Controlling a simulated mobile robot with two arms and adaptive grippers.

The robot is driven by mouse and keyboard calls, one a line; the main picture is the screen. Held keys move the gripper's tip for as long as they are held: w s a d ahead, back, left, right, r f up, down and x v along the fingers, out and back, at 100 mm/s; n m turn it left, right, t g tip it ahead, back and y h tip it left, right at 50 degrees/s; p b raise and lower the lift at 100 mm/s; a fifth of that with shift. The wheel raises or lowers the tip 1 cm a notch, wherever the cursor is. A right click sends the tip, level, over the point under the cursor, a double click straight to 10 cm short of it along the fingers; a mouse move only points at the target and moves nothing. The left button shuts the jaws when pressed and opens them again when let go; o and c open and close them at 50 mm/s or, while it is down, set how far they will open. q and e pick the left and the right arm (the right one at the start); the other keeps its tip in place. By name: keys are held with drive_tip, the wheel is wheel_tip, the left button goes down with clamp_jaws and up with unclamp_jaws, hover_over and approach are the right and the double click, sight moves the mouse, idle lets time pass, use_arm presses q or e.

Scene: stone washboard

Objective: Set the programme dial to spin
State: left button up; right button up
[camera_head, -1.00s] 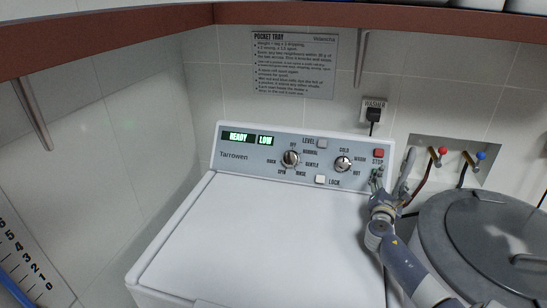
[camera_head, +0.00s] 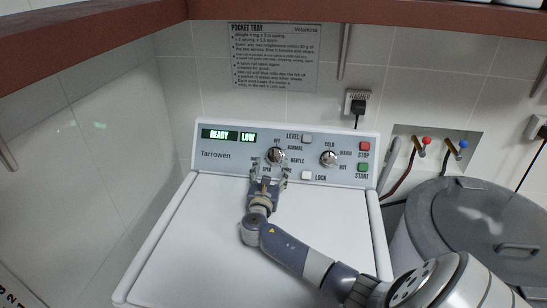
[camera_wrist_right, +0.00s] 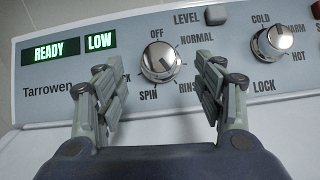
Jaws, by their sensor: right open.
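The programme dial (camera_head: 276,155) is a round silver knob on the washer's grey panel. It also shows in the right wrist view (camera_wrist_right: 160,62), with OFF above it and SPIN below it to the left; I cannot clearly tell which label its pointer marks. My right gripper (camera_head: 269,174) is in front of the panel, just below the dial. In the right wrist view its open fingers (camera_wrist_right: 161,85) stand left and right of the dial's lower part, with nothing between them. They partly cover the labels beside the dial. My left gripper is not in view.
The temperature knob (camera_head: 328,158) is right of the dial, with the LEVEL button (camera_head: 307,138) and LOCK button (camera_head: 307,175) nearby. STOP (camera_head: 364,146) and START (camera_head: 363,168) are at the panel's right end. The display (camera_head: 229,135) reads READY and LOW. A lidded drum (camera_head: 455,220) stands right.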

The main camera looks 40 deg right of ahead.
sight(274, 155)
drive_tip(key=x, duration=0.4)
drive_tip(key=shift+w+d, duration=0.2)
drive_tip(key=shift+w, duration=0.1)
drive_tip(key=shift+x, duration=1.1)
drive_tip(key=shift+d+f, duration=0.1)
drive_tip(key=shift+c, duration=0.9)
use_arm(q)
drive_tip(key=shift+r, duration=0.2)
use_arm(e)
drive_tip(key=c, duration=0.9)
